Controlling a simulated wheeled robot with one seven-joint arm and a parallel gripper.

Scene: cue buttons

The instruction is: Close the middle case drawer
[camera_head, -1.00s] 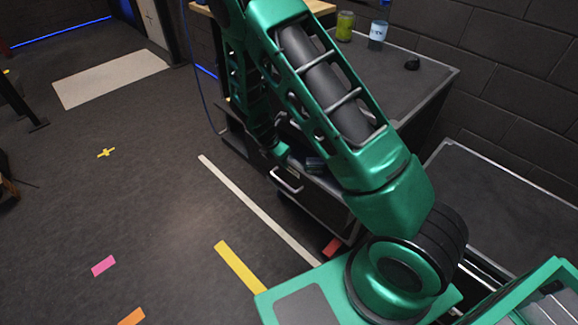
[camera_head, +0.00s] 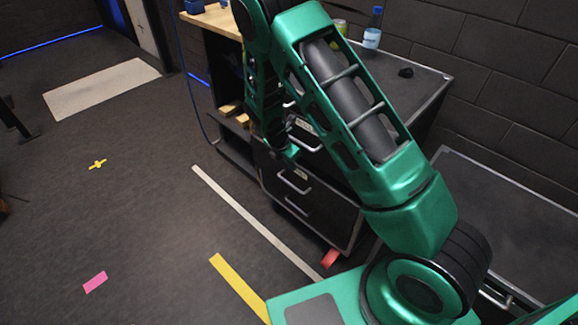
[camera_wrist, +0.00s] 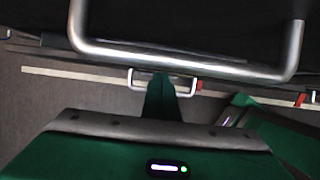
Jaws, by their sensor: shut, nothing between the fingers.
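The dark case (camera_head: 335,215) stands under a grey top, with several drawer fronts and silver bar handles. The middle drawer (camera_head: 318,190), with its handle below a small pale label, looks flush or nearly flush with the front below it; my arm hides part of the case. My gripper (camera_head: 290,154) is shut and empty, pointing down just in front of the case, above the middle handle. In the wrist view my green gripper (camera_wrist: 161,88) is near a small handle, and a large silver handle (camera_wrist: 185,58) crosses close to the camera. I cannot tell whether it touches either.
A bottle (camera_head: 373,30), a green-lidded jar (camera_head: 341,25) and a small black object (camera_head: 406,72) stand on the top. A wooden-topped bench (camera_head: 215,20) is behind at left. A dark cabinet (camera_head: 500,210) stands at right. The floor at left is clear, with tape marks.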

